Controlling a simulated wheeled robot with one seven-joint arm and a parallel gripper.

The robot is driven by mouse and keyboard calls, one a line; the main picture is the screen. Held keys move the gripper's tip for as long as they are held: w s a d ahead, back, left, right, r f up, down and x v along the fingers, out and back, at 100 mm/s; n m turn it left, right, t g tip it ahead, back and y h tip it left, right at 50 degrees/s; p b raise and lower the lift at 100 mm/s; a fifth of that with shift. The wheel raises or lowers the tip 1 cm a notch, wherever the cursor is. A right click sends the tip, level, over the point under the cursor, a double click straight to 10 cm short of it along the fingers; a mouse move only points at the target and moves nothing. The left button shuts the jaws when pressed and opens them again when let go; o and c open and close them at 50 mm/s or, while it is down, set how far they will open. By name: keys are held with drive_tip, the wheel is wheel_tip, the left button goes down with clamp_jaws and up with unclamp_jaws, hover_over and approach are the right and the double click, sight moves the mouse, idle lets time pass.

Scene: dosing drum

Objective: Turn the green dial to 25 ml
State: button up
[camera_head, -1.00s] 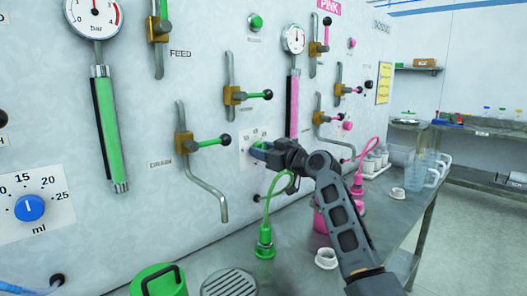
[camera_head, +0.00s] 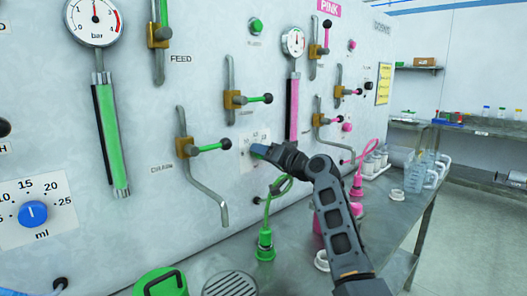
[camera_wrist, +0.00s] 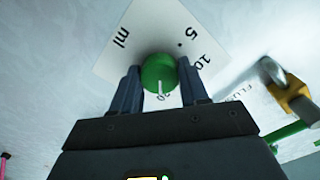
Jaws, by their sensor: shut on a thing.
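The green dial (camera_wrist: 158,72) sits on a white scale plate (camera_wrist: 135,35) marked ml in the wrist view. My gripper (camera_wrist: 159,78) has one finger on each side of the dial and is shut on it. The white pointer line faces down in the picture, toward a partly hidden number that looks like 20. The 5 and 10 show at the right; the fingers hide other numbers, and the 25 does not show. In the head view, my gripper (camera_head: 262,150) is at the panel and covers the dial; part of its plate (camera_head: 250,138) shows.
A blue dial (camera_head: 33,213) on another ml plate is at the far left. The drain lever (camera_head: 210,147) is just left of my gripper, and another green-handled lever (camera_head: 250,98) is above it. A green hose connector (camera_head: 264,243) stands below on the bench.

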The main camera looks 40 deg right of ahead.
drive_tip(key=shift+m+p, duration=2)
drive_tip(key=shift+m, duration=2.1)
drive_tip(key=o, duration=1.1)
drive_tip(key=shift+c, duration=0.2)
drive_tip(key=s+b, duration=0.1)
drive_tip(key=s, duration=0.7)
drive_tip(key=shift+d, duration=0.15)
drive_tip(key=shift+f, duration=0.1)
